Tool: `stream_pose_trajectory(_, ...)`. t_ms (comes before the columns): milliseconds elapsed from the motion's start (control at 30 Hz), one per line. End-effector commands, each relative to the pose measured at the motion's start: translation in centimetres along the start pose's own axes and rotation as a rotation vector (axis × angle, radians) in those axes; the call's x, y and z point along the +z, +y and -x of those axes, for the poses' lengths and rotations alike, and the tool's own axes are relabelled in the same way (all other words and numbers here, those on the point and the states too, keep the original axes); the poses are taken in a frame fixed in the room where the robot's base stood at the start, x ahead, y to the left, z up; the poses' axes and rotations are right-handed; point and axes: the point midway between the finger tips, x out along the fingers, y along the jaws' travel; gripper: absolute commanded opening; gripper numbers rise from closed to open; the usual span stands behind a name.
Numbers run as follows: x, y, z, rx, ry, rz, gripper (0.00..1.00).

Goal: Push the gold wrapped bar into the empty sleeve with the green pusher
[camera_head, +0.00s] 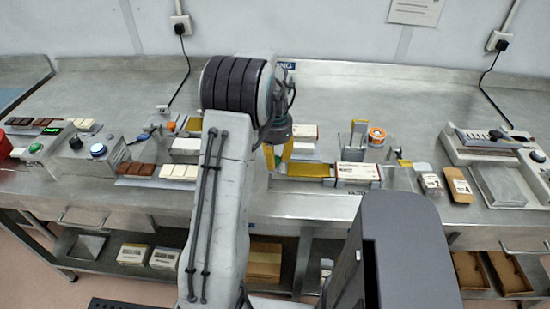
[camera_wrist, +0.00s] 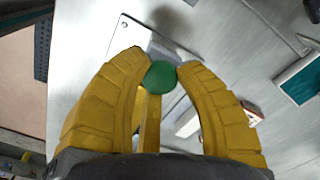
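The gold wrapped bar (camera_head: 308,170) lies flat on the bench, just right of my gripper in the head view. A white printed sleeve (camera_head: 358,172) lies in line with it, at its right end. Whether the sleeve is empty cannot be seen. The green pusher's rounded top (camera_wrist: 161,75) shows between my fingertips in the wrist view; its lower part is hidden. My gripper (camera_head: 277,157) has its yellow fingers closed against both sides of the green top. The gripper also shows in the wrist view (camera_wrist: 157,69).
An orange-and-white tape roll (camera_head: 377,137) stands behind the sleeve. A white carton (camera_head: 431,185) and an open brown carton (camera_head: 459,186) lie to the right. Chocolate bars (camera_head: 137,169) and a control box with buttons (camera_head: 88,149) are at left. The back of the bench is mostly clear.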

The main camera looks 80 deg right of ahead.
Motion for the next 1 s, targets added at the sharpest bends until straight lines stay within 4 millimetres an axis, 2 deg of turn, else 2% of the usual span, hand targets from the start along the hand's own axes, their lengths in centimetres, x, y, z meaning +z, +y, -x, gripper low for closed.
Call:
stream_pose_trajectory(33,0.0,0.0,0.0,0.000,0.000,0.000,0.22)
stream_pose_trajectory(300,0.0,0.0,0.0,0.000,0.000,0.000,0.00)
stream_pose_trajectory(633,-0.5,0.6,-0.1,0.001,-0.001,-0.003,0.00)
stream_pose_trajectory(767,-2.0,2.1,-0.1,0.001,-0.002,-0.006,0.00)
stream_pose_trajectory(1000,-6.1,6.3,-0.1,0.003,-0.005,-0.007,0.00)
